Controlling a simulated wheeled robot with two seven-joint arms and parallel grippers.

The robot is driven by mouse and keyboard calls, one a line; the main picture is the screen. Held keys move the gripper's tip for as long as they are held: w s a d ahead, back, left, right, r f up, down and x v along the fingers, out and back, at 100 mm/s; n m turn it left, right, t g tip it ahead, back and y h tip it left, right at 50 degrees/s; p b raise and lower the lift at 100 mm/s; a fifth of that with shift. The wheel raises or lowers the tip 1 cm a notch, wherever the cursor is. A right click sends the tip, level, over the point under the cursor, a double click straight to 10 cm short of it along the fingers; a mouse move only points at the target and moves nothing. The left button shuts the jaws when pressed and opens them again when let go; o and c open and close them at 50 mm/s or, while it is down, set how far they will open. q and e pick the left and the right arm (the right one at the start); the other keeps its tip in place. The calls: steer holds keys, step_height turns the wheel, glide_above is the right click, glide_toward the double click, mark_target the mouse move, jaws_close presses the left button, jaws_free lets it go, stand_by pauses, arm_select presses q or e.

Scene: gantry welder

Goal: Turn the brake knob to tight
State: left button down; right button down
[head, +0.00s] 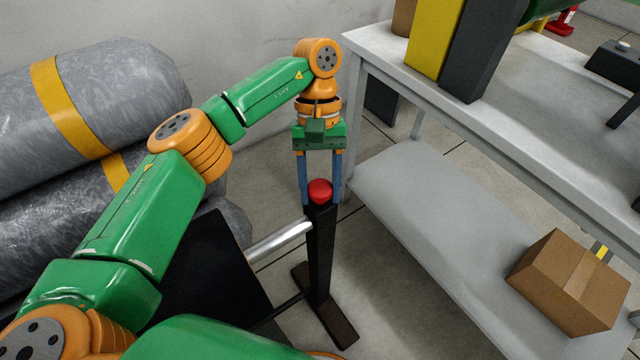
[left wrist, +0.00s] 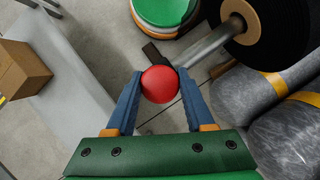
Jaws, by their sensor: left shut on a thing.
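The red brake knob (head: 320,190) sits on top of a dark upright post (head: 320,250) in the head view. My left gripper (head: 320,198) points down over it, with one blue finger on each side. In the left wrist view the knob (left wrist: 160,84) is between the tips of the left gripper (left wrist: 160,88), which are shut on it. The fingers hide parts of the knob's sides. My right gripper is not in either view.
A silver shaft (head: 280,241) runs from the post to a black spool (head: 205,275). Large grey wrapped rolls (head: 110,90) lie at the left. A grey bench (head: 440,195) stands close on the right, with a cardboard box (head: 570,282) on its lower shelf.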

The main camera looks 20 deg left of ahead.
arm_select(q)
steer(key=m+y+p, duration=0.1)
steer(key=m, duration=0.3)
steer(key=shift+y, duration=0.4)
steer(key=shift+m+y, duration=0.6)
steer(key=shift+m, duration=1.3)
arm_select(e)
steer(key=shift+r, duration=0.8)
arm_select(q)
steer(key=shift+m, duration=0.3)
